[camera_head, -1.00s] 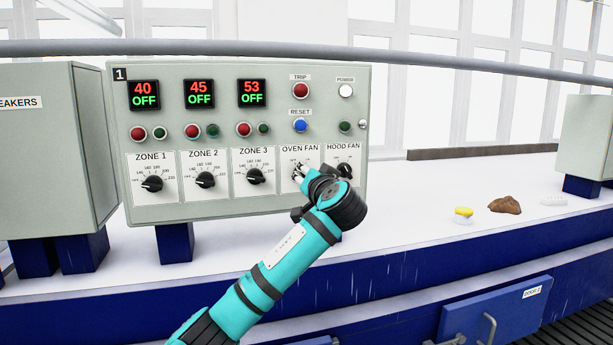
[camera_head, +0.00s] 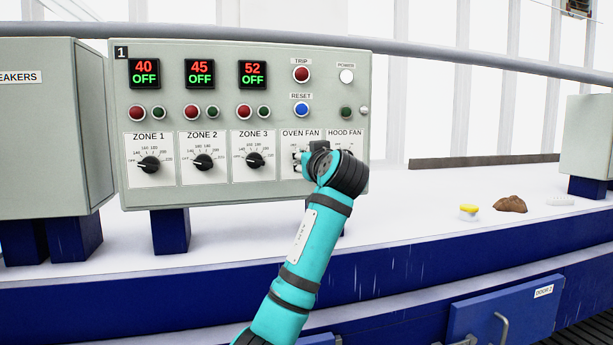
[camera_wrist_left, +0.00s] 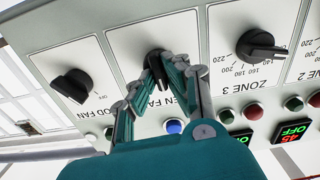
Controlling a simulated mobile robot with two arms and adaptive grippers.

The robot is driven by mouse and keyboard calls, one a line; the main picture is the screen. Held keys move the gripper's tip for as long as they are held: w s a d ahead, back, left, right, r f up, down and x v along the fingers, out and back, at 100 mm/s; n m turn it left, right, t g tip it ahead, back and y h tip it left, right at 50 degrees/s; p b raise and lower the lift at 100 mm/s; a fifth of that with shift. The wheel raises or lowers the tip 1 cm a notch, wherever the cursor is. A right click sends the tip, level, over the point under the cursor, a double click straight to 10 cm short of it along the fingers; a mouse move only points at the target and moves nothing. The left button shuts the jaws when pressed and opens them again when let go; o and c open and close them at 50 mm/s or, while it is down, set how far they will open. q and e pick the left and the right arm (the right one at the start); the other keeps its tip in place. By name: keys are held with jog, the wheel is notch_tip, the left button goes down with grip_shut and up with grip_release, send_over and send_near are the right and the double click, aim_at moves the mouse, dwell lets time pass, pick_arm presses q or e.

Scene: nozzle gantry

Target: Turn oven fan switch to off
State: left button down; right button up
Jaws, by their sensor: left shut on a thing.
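The oven fan switch (camera_wrist_left: 155,55) is a black rotary knob on a white plate. In the left wrist view it sits between the fingers of my left gripper (camera_wrist_left: 164,66), which is shut on it. In the head view my left gripper (camera_head: 303,161) is at the oven fan plate (camera_head: 300,133), under the OVEN FAN label, and it hides the knob. The knob's pointer and its off mark are covered, so its setting cannot be read. My right gripper is in neither view.
The grey control panel (camera_head: 225,55) carries zone knobs, buttons and displays. The hood fan knob (camera_wrist_left: 72,87) and the zone 3 knob (camera_wrist_left: 258,46) flank the oven fan switch closely. A yellow-topped item (camera_head: 469,210) and a brown lump (camera_head: 510,204) lie on the bench to the right.

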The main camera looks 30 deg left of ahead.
pick_arm(q)
jog(key=shift+f+n+b, duration=0.15)
jog(key=shift+n+b, duration=1.15)
jog(key=shift+n, duration=1.1)
jog(key=shift+s, duration=0.1)
jog(key=c, duration=1.4)
grip_release()
jog(key=shift+s, duration=0.1)
jog(key=v, duration=1.2)
